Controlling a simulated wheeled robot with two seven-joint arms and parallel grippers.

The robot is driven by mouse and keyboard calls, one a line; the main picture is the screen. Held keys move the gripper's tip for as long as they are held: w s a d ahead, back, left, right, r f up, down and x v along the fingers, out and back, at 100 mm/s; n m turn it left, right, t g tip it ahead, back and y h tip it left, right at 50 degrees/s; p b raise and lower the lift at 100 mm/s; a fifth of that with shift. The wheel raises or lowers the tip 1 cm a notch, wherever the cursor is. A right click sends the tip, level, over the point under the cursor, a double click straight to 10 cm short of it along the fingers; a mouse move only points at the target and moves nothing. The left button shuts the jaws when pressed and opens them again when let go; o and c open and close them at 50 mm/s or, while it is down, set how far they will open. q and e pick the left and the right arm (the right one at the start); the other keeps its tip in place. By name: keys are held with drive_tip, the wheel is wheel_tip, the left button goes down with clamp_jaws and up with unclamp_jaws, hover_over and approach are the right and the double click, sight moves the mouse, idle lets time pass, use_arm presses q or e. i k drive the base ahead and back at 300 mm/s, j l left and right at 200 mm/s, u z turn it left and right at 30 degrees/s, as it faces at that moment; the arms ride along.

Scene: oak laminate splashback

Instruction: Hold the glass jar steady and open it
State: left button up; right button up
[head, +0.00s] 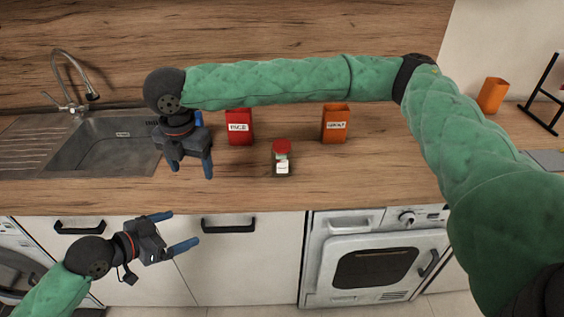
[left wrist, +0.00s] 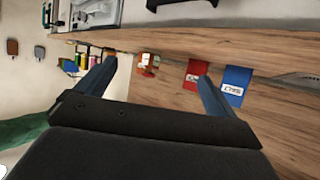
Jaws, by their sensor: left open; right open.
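The glass jar (head: 282,168) stands upright on the wooden counter in the head view, with a red lid (head: 281,146) on top and a white label on its front. My right gripper (head: 190,172) is open and empty, pointing down left of the jar, between it and the sink. My left gripper (head: 184,228) is open and empty, lower left of the jar, in front of the cabinet doors. Its open fingers (left wrist: 156,72) show in the left wrist view. A small red and white thing lies beyond them there; I cannot tell whether it is the jar.
A red container (head: 239,127) and an orange one (head: 336,123) stand behind the jar, either side. A sink (head: 105,150) lies left; another orange container (head: 492,95) stands far right. My right arm spans above the counter. The counter around the jar is clear.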

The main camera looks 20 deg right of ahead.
sight(281, 164)
drive_tip(key=i+l, duration=0.1)
drive_tip(key=l, duration=0.25)
drive_tip(key=i+l, duration=0.15)
drive_tip(key=l, duration=0.15)
drive_tip(key=i+l, duration=0.1)
drive_tip(key=l, duration=0.25)
drive_tip(key=i+l, duration=0.1)
drive_tip(key=l, duration=0.25)
